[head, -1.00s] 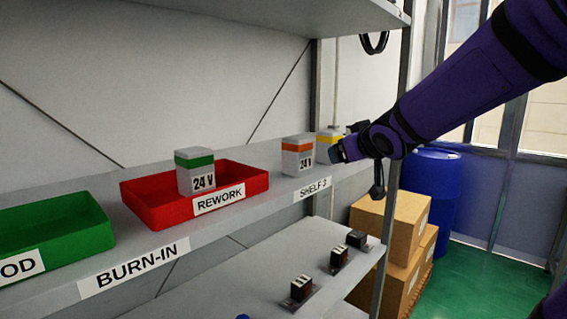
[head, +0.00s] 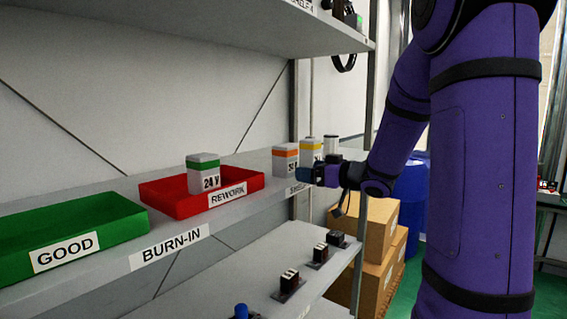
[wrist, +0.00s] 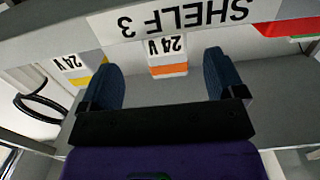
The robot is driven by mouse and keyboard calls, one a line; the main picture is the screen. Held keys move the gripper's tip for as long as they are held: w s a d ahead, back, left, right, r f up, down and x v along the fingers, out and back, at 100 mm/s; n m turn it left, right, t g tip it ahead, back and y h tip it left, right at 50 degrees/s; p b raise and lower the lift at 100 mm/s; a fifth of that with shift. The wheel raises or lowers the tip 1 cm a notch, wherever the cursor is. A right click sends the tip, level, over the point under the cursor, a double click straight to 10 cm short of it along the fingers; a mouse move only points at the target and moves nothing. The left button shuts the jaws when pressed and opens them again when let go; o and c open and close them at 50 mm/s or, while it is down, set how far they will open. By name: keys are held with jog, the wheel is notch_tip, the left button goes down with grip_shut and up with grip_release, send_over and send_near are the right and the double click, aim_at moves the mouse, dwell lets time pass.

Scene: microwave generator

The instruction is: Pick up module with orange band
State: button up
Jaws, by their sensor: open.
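The module with the orange band (head: 286,153) stands upright on the shelf beside the yellow-banded module (head: 311,147). Its lower front is partly hidden by my gripper (head: 312,175) in the head view. In the wrist view, which is upside down, the orange-banded module (wrist: 168,70) shows between my gripper's two blue fingers (wrist: 160,64), with its 24 V label facing me. The fingers are apart and empty. I cannot tell how far they are from the module, and no contact shows.
A red REWORK tray (head: 246,183) holding a green-banded module (head: 203,174) is to the left. A green GOOD tray (head: 110,228) lies farther left. The SHELF 3 label (wrist: 180,20) is on the shelf edge. An upper shelf (head: 200,35) hangs above. Cardboard boxes (head: 375,235) stand below right.

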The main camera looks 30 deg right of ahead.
aim_at(292, 152)
jog(key=x, duration=0.3)
jog(key=shift+w+a, duration=0.1)
jog(key=shift+w, duration=0.15)
jog(key=shift+r+x, duration=0.15)
jog(key=shift+x, duration=0.75)
jog(key=shift+r+x, duration=0.2)
jog(key=shift+x, duration=0.7)
jog(key=shift+r+x, duration=0.15)
jog(key=shift+x, duration=0.75)
jog(key=shift+s+a, duration=0.1)
jog(key=shift+a, duration=0.05)
jog(key=c, duration=1.1)
jog(key=shift+r, duration=0.15)
jog(key=shift+c, duration=0.2)
jog(key=shift+r, duration=0.55)
jog(key=shift+s+r, duration=0.25)
jog(key=shift+r, duration=0.35)
jog(key=shift+s+r, duration=0.3)
jog(key=shift+r, duration=0.3)
jog(key=s+r, duration=0.1)
jog(key=s, duration=1.4)
jog(key=shift+a, duration=0.25)
